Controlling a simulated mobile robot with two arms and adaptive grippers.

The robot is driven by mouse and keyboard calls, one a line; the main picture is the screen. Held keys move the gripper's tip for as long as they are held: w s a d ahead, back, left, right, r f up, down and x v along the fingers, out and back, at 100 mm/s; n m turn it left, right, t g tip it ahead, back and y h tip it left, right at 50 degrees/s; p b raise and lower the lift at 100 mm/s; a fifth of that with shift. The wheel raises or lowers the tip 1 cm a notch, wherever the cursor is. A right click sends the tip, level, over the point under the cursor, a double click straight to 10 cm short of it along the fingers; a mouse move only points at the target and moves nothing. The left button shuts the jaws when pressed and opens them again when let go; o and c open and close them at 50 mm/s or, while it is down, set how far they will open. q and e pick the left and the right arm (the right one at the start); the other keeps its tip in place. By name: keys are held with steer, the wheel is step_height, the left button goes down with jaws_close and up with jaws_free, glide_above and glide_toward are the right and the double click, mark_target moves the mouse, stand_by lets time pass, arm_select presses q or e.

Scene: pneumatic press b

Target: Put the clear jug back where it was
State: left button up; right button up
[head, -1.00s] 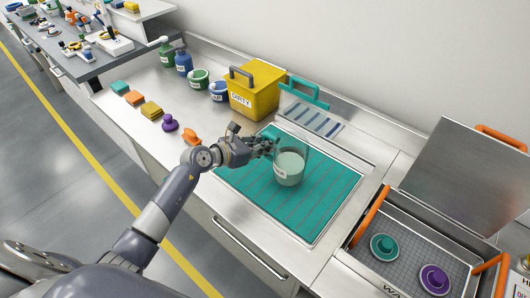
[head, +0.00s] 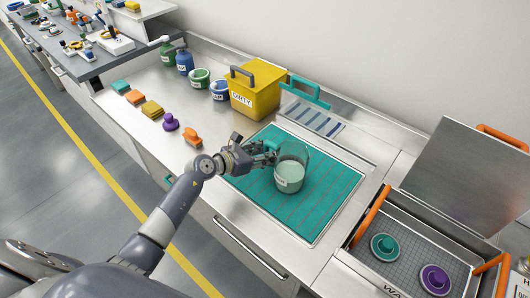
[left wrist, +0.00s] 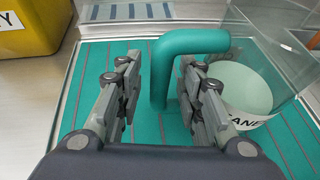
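The clear jug (head: 290,172) stands upright on the teal ribbed mat (head: 325,205) in the head view. It holds pale green stuff and has a white label, partly hidden. In the left wrist view the jug (left wrist: 252,95) is at the right, and its teal handle (left wrist: 160,80) reaches toward my gripper. My left gripper (head: 266,152) is at the handle side of the jug. In the left wrist view its fingers (left wrist: 158,100) are apart, with the handle's upright bar between them, nearer the right finger. A gap shows on the left. My right gripper is not in view.
A yellow DIRTY bin (head: 255,90) stands behind the mat, beside a teal-handled rack (head: 312,118). Coloured sponges, an orange brush (head: 193,136) and a purple knob (head: 170,122) lie to the left. An open steel washer (head: 405,250) with orange handles is at right.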

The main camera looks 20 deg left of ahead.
arm_select(q)
steer(key=shift+r, duration=0.15)
steer(key=shift+s+a, duration=0.15)
steer(key=shift+s, duration=0.05)
steer(key=b+v, duration=0.1)
steer(key=v, duration=1)
steer(key=shift+s, duration=0.25)
steer(key=shift+a+r, duration=0.1)
